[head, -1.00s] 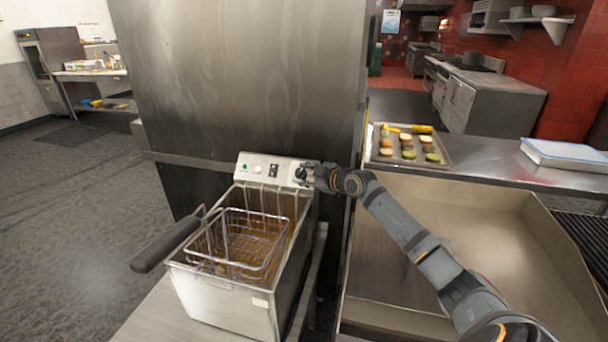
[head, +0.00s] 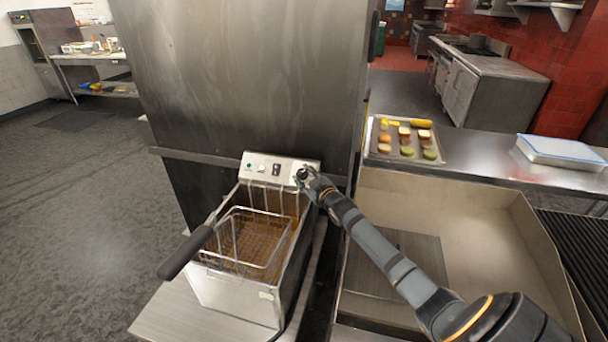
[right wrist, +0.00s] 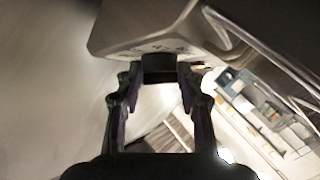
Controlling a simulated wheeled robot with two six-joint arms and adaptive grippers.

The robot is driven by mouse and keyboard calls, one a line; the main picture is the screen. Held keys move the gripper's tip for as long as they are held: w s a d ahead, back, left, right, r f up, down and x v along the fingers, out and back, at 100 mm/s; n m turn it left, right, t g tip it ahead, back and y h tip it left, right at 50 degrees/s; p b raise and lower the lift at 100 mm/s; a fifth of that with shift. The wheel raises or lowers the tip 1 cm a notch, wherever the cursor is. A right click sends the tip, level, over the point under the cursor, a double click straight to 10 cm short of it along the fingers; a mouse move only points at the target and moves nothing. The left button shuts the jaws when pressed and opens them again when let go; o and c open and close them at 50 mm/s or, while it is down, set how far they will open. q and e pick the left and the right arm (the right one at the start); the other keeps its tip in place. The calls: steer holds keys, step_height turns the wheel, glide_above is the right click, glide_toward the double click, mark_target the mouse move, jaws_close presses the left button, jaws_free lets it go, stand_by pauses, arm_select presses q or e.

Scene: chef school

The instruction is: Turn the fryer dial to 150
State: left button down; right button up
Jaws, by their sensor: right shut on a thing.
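The steel fryer (head: 240,304) stands on a counter in the head view, with a wire basket (head: 247,243) in its oil. Its control panel (head: 262,168) faces up at the back of the tank, with a green light and a dark switch. My right gripper (head: 302,175) is at the right end of that panel. In the right wrist view the gripper (right wrist: 160,72) is shut on the black dial (right wrist: 158,63), which lies between its two fingertips. The dial's marks are too small or hidden to read. My left gripper is not in view.
The basket's black handle (head: 186,252) sticks out to the front left. A tall steel cabinet (head: 235,80) stands right behind the fryer. A tray of food (head: 379,152) and a white-blue container (head: 565,151) sit on the counter at right.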

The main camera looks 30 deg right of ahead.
steer(key=o, duration=0.9)
steer(key=shift+r, duration=0.2)
steer(key=shift+o, duration=1)
steer(key=shift+d+f, duration=0.1)
steer(key=shift+d, duration=0.05)
step_height(320, 180, up, 10)
